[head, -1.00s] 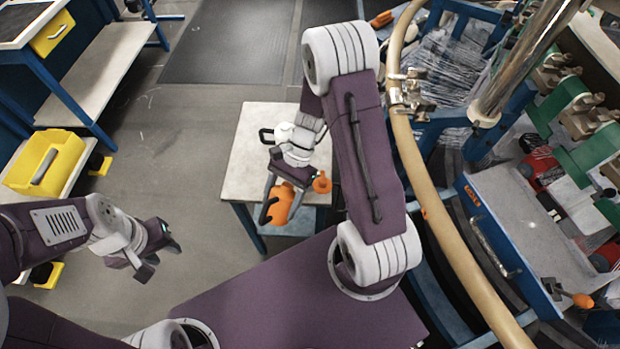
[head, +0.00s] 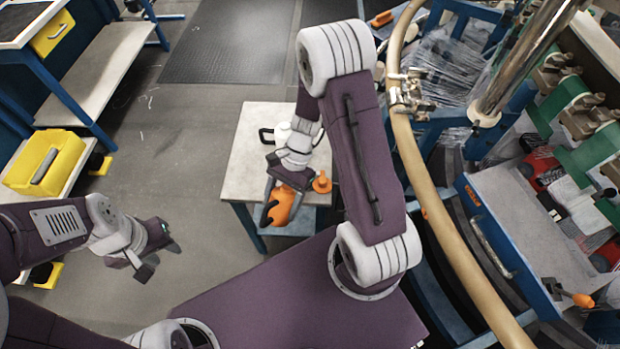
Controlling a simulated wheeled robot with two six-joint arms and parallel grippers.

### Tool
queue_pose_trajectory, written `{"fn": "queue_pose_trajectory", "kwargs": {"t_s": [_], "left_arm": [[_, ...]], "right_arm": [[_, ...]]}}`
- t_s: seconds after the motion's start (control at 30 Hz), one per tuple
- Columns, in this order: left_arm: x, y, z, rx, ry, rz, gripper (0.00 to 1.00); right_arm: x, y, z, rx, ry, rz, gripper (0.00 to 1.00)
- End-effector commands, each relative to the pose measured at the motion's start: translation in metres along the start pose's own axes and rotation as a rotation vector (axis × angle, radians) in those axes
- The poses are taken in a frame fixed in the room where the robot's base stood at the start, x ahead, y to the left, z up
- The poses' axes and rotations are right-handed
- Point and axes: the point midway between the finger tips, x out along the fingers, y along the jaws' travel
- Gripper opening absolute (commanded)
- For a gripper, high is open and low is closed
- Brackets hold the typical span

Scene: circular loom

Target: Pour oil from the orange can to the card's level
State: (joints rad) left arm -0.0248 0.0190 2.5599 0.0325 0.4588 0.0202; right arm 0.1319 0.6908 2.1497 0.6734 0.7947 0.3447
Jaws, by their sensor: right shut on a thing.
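The orange can (head: 281,207) is held in my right gripper (head: 277,205), in front of the near edge of a small table. My gripper's dark fingers are around the can and partly cover it. An orange funnel-like piece (head: 322,183) shows just right of my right wrist, at the table's near edge. My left gripper (head: 150,258) is far to the left over the floor, with nothing seen in it; its finger gap is not clear. I cannot make out the card or any oil level.
The small table (head: 250,165) has a pale top and a white pot (head: 283,132) with a dark handle, partly behind my wrist. The loom's tan ring (head: 430,195) and machinery stand at right. A yellow bin (head: 45,163) is at left. The floor between is clear.

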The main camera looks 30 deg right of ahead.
Motion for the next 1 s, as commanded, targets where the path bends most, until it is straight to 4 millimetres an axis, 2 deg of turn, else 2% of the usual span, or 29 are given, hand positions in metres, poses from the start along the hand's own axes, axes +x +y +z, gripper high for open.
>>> {"fn": "queue_pose_trajectory", "kwargs": {"t_s": [0.1,0.3,0.53,0.7,0.77,1.0], "left_arm": [[0.005,0.0,0.001,0.0,0.0,0.0,0.36],[0.005,0.0,0.001,0.0,0.0,0.0,0.36],[-0.002,0.0,0.0,0.0,0.0,0.0,0.36],[-0.002,0.0,0.0,0.0,0.0,0.0,0.36],[-0.011,0.0,-0.001,0.0,0.0,0.0,0.36],[-0.061,0.001,-0.006,0.0,0.0,0.0,0.36]], "right_arm": [[0.016,0.001,-0.009,-0.004,0.124,0.004,0.0],[0.021,0.0,-0.015,-0.001,0.187,0.003,0.0],[0.04,0.002,-0.04,-0.003,0.443,0.008,0.0],[0.042,0.0,-0.045,0.0,0.481,-0.001,0.0],[0.037,-0.003,-0.04,-0.002,0.48,-0.001,0.0],[0.017,-0.025,-0.013,-0.003,0.48,-0.001,0.0]]}}
